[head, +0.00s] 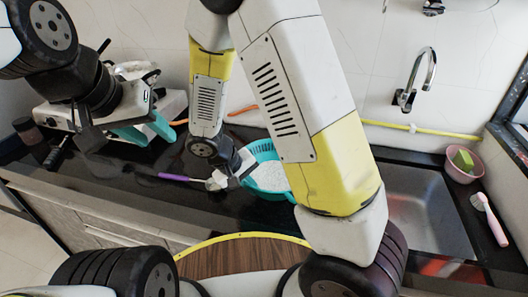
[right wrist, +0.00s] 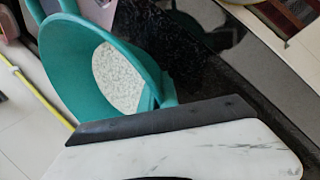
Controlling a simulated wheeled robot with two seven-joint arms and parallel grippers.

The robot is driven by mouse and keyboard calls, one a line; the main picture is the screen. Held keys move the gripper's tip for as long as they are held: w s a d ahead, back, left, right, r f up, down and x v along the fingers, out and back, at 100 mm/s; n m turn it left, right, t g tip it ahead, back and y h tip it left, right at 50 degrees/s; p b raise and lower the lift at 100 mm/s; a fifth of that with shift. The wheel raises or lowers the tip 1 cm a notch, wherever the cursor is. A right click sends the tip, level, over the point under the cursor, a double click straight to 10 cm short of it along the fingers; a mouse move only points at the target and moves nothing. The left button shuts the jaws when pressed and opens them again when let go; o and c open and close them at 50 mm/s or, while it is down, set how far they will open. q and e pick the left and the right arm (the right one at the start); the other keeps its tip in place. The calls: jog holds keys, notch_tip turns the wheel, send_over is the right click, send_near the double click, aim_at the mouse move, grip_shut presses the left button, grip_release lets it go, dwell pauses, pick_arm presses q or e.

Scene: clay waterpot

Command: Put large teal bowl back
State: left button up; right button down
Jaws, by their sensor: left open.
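The large teal bowl (head: 263,150) stands on the dark counter between my right forearm and right gripper, partly hidden by the arm. White speckled contents show inside it. In the right wrist view the bowl (right wrist: 85,65) is tilted in the picture, and its near rim meets the dark edge of a gripper finger. My right gripper (head: 236,172) is at the bowl's left rim; whether its jaws are closed on the rim is not visible. My left gripper (head: 118,132) is open at the far left, over a teal item (head: 148,130) near the stove.
A purple-handled tool (head: 174,177) lies on the counter left of the bowl. A steel sink (head: 428,215) with a tap (head: 416,80) is at the right. A pink bowl (head: 460,173) and a pink brush (head: 490,220) lie beyond it. A wooden round top (head: 240,255) is in front.

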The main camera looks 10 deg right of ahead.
jog(key=shift+s+a, duration=0.25)
jog(key=w, duration=0.5)
jog(key=w+d+f, duration=0.1)
jog(key=w, duration=0.9)
jog(key=shift+d+f, duration=0.2)
jog(key=shift+d, duration=0.05)
jog(key=shift+w+f, duration=0.2)
jog(key=shift+f, duration=1.6)
jog(key=c, duration=1.7)
grip_release()
jog(key=shift+f, duration=0.1)
jog(key=shift+o, duration=0.4)
